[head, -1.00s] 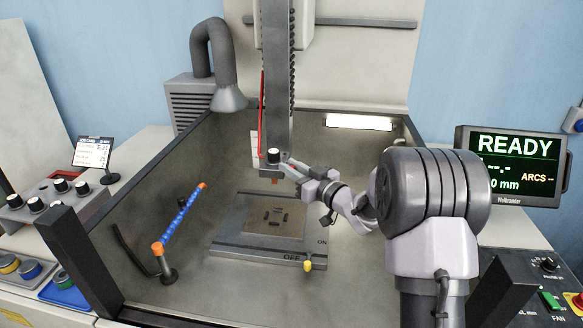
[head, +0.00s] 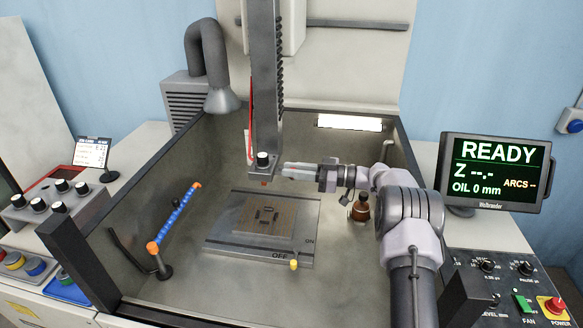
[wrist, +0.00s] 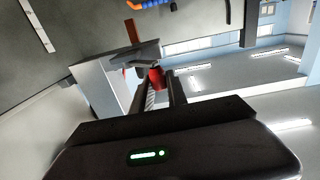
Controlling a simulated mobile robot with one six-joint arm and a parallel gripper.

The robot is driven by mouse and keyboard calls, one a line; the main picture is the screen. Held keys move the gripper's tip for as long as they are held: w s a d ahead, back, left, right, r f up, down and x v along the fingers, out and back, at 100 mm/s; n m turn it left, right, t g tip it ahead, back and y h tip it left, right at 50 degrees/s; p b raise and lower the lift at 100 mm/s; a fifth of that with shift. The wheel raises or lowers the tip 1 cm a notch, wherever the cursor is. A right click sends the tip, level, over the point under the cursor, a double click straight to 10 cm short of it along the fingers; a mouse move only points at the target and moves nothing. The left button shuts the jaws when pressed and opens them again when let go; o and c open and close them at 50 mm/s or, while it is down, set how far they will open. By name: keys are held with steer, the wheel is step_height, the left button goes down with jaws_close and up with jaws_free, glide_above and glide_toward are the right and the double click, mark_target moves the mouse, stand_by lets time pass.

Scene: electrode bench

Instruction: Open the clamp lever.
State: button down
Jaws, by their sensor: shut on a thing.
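The clamp lever shows as a red grip (wrist: 156,79) in the wrist view, between the two fingers of my gripper (wrist: 159,92). My gripper is shut on it, and its metal part is partly hidden by the fingers. In the head view my gripper (head: 288,168) reaches in level from the right, beside the foot of the vertical machine head (head: 265,120). That foot bears a black knob with a white top (head: 263,160). The lever is too small to make out clearly there.
Below is a grey work plate (head: 225,242) with a patterned block (head: 266,217) and a yellow-tipped ON/OFF lever (head: 294,265). A blue-orange jointed nozzle (head: 175,220) stands left. A brown bottle-like thing (head: 361,208) stands right. Tank walls surround the work space.

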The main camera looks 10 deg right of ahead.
steer(key=shift+d+n+g, duration=0.1)
steer(key=shift+n+g, duration=0.2)
steer(key=shift+g, duration=0.2)
steer(key=c, duration=1.3)
jaws_free()
steer(key=shift+w, duration=0.1)
steer(key=shift+r, duration=0.2)
step_height(320, 180, up, 3)
steer(key=shift+r+p, duration=0.2)
steer(key=shift+p, duration=0.65)
steer(key=s+p, duration=0.1)
steer(key=s, duration=0.4)
steer(key=s+r+p, duration=0.1)
steer(key=s, duration=0.4)
steer(key=s+p, duration=0.1)
steer(key=s, duration=0.5)
steer(key=shift+a+r, duration=0.15)
steer(key=shift+a, duration=0.15)
